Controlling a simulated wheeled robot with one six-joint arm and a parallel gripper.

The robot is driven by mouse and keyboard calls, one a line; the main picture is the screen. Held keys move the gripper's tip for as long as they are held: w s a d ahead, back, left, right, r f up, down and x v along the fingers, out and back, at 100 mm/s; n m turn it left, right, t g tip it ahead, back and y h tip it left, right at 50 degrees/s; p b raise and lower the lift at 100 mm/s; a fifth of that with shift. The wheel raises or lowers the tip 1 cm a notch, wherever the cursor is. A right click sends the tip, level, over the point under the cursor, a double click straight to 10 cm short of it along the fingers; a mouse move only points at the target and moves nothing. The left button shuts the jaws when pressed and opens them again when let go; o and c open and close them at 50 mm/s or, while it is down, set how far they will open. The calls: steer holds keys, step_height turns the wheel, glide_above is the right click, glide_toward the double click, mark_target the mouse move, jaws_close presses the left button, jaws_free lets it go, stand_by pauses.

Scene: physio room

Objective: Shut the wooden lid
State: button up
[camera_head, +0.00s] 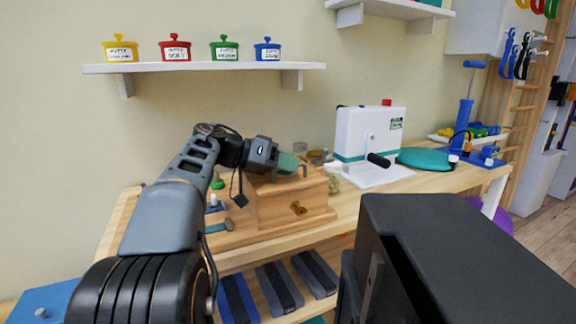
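A wooden box (274,213) with a brass-coloured fitting (298,208) on its front stands on the wooden bench, right of my arm. Its top is partly hidden by my wrist and gripper, so I cannot tell the wooden lid apart or how far open it is. My gripper (301,169) is over the top of the box, pointing right. Its fingers are small and partly hidden. I cannot tell whether they touch the wood or whether they are open. A green rounded thing (287,162) shows beside the gripper.
A white device with a crank (368,135) and a teal disc (423,158) stand to the right on the bench (395,187). A shelf (205,68) with several coloured pots hangs above. Grey and blue blocks (278,287) lie below.

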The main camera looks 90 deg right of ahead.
steer(key=p+v, duration=0.3)
steer(key=v, duration=1)
steer(key=shift+w+p, duration=0.2)
steer(key=shift+p, duration=0.15)
steer(key=w+a+r+n+t+h+p, duration=0.1)
steer(key=w+a+n+t+h+p, duration=0.1)
steer(key=w+a+n+t+p, duration=0.5)
steer(key=w+a+r+n+t+h+p, duration=0.1)
steer(key=w+a+n+t+p, duration=0.3)
steer(key=w+a+n+p, duration=0.7)
steer(key=w+a+n+t+y+p, duration=0.2)
steer(key=a+p, duration=0.4)
steer(key=a, duration=0.5)
steer(key=w+a+n+t+y+p, duration=0.1)
steer(key=a+n+t+y+p, duration=0.3)
steer(key=a, duration=0.7)
steer(key=shift+w+a+n+p, duration=0.25)
steer(key=shift+w+n+p, duration=0.15)
steer(key=shift+n+p, duration=0.65)
